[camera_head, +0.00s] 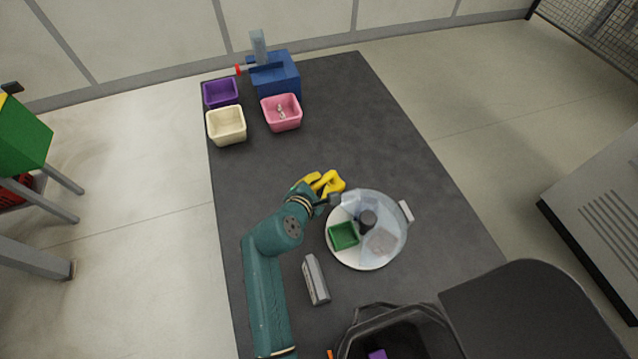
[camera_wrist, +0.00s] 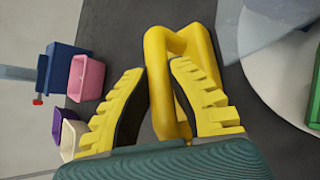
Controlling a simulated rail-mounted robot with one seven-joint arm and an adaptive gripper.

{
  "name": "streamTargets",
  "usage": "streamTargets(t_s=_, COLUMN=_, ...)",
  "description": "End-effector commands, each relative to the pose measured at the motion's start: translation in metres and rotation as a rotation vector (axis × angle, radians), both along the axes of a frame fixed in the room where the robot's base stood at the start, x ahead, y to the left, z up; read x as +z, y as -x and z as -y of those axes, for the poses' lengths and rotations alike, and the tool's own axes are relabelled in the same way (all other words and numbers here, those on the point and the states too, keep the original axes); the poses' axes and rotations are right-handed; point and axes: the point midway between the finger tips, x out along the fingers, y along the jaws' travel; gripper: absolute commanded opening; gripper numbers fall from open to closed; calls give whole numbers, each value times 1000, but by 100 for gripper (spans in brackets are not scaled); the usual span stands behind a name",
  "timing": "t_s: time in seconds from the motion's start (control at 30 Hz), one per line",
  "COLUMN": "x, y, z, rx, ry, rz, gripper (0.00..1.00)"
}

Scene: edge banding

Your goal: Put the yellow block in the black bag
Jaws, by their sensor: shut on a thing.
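The yellow block (camera_wrist: 205,48), a bent, loop-like piece, is between the fingers of my gripper (camera_wrist: 160,67) in the wrist view. My gripper is shut on it. In the head view my gripper (camera_head: 322,182) is over the middle of the dark table, just left of the round plate. Its fingers are also yellow, so block and fingers are hard to separate there. I cannot tell whether the block touches the table. The black bag (camera_head: 358,322) is open at the bottom of the head view, partly cut off, with a purple piece (camera_head: 377,354) inside.
A white plate (camera_head: 357,262) with a clear cover and a green box (camera_head: 343,235) is close to my gripper. A grey bar (camera_head: 316,280) lies nearer. Purple (camera_head: 220,92), cream (camera_head: 226,125) and pink (camera_head: 281,112) bins and a blue box (camera_head: 277,75) stand at the far end.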

Motion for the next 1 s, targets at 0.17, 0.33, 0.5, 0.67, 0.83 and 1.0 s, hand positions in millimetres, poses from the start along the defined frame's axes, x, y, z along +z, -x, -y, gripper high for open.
streamTargets(t_s=0.17, x=-1, y=0, z=0, rx=0, ry=0, rz=-1, gripper=37)
streamTargets(t_s=0.33, x=-1, y=0, z=0, rx=0, ry=0, rz=-1, gripper=37)
streamTargets(t_s=0.5, x=6, y=5, z=-2, rx=2, ry=0, rz=0, gripper=37)
streamTargets(t_s=0.67, x=26, y=33, z=-11, rx=4, ry=0, rz=0, gripper=37)
streamTargets(t_s=0.83, x=48, y=69, z=-23, rx=4, ry=0, rz=-1, gripper=37)
streamTargets(t_s=1.0, x=61, y=92, z=-30, rx=1, ry=0, rz=-1, gripper=37)
